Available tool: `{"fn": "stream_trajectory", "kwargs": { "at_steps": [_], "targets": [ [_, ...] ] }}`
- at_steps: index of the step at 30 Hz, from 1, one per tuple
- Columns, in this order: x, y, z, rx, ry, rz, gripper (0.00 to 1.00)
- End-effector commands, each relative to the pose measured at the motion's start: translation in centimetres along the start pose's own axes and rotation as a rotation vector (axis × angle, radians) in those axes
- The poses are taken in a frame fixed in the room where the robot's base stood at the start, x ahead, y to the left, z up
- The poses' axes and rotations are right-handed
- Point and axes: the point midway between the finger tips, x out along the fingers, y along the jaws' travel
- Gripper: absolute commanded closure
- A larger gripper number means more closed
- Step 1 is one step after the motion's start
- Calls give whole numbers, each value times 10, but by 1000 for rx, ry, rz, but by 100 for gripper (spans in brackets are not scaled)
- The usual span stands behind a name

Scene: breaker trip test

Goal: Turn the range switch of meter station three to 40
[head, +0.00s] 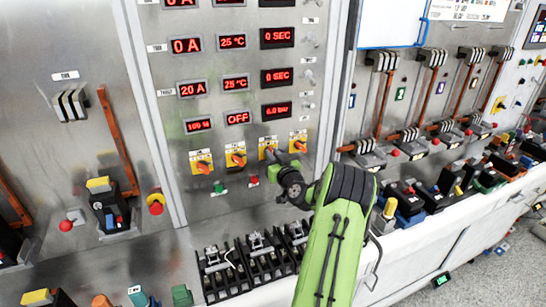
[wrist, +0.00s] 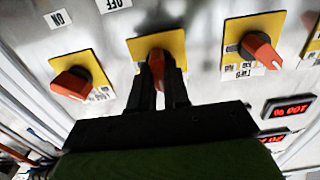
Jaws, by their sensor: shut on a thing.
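A row of orange rotary switches on yellow plates runs along the lower steel panel. The third one from the left (head: 267,142) is partly hidden by my gripper (head: 272,156) in the head view. In the wrist view, which looks upside down, my gripper's two black fingers are shut on this orange knob (wrist: 156,68), one finger on each side. The knob's yellow plate (wrist: 138,45) shows around it. The labels under the fingers are hidden, so I cannot read the knob's position.
Neighbouring switches sit close by: the rightmost (head: 298,141), the second (head: 235,155) and the leftmost (head: 201,162). Red displays (head: 237,118) stand above, one reading OFF. Green (head: 219,187) and red (head: 254,180) buttons and black breakers (head: 258,262) lie below.

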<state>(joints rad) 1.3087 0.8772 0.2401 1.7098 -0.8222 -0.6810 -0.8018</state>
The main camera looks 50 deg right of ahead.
Motion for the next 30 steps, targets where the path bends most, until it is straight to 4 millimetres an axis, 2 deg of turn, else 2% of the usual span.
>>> {"fn": "stream_trajectory", "kwargs": {
  "at_steps": [8, 21, 30],
  "targets": [
    [0, 1, 1, 127, 3, 1, 100],
    [0, 2, 1, 491, 4, 1, 100],
    [0, 3, 1, 677, 3, 1, 100]
  ]
}}
